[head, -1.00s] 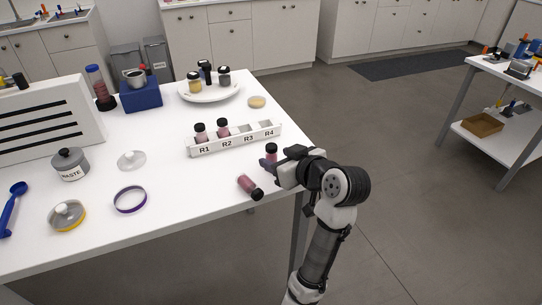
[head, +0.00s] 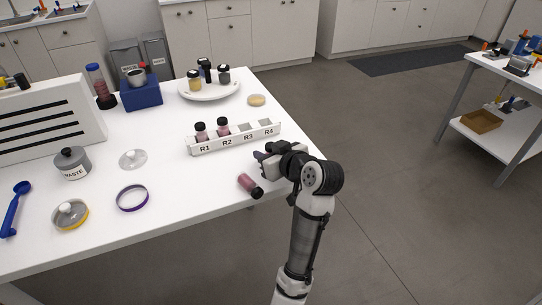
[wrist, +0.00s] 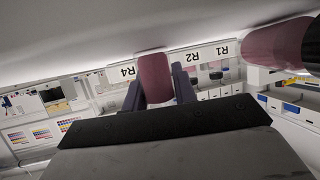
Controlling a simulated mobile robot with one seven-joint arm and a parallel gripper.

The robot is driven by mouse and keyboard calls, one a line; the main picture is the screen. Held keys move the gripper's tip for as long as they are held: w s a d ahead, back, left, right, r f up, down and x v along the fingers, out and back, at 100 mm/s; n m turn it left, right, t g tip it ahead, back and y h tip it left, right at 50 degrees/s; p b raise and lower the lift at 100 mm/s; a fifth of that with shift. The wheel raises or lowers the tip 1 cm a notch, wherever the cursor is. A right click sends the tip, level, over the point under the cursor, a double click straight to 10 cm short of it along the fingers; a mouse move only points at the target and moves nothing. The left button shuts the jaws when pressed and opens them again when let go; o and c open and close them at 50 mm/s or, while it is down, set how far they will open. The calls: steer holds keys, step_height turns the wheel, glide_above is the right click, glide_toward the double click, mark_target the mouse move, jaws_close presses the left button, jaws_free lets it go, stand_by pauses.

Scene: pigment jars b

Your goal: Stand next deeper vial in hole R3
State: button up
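The white rack (head: 235,140) has holes labelled R1 to R4. Dark-capped pink vials stand in R1 (head: 201,132) and R2 (head: 222,128); R3 (head: 246,128) and R4 look empty. My gripper (head: 262,158) is low over the table, just in front of the rack's right end. In the wrist view a darker pink vial (wrist: 154,75) is between the fingers, which look close to its sides; whether they grip it is unclear. The arm hides this vial in the head view. Another pink vial (head: 247,183) lies on its side near the table's front edge; it also shows in the wrist view (wrist: 275,45).
A white plate (head: 210,95) with several jars stands behind the rack. A tan disc (head: 257,100) lies behind R4. A clear lid (head: 133,159), a purple ring (head: 132,198) and the waste pot (head: 73,163) are to the left. The table's right edge is close to my arm.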

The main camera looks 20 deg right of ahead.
steer(key=shift+c, duration=1.2)
steer(key=shift+r, duration=0.15)
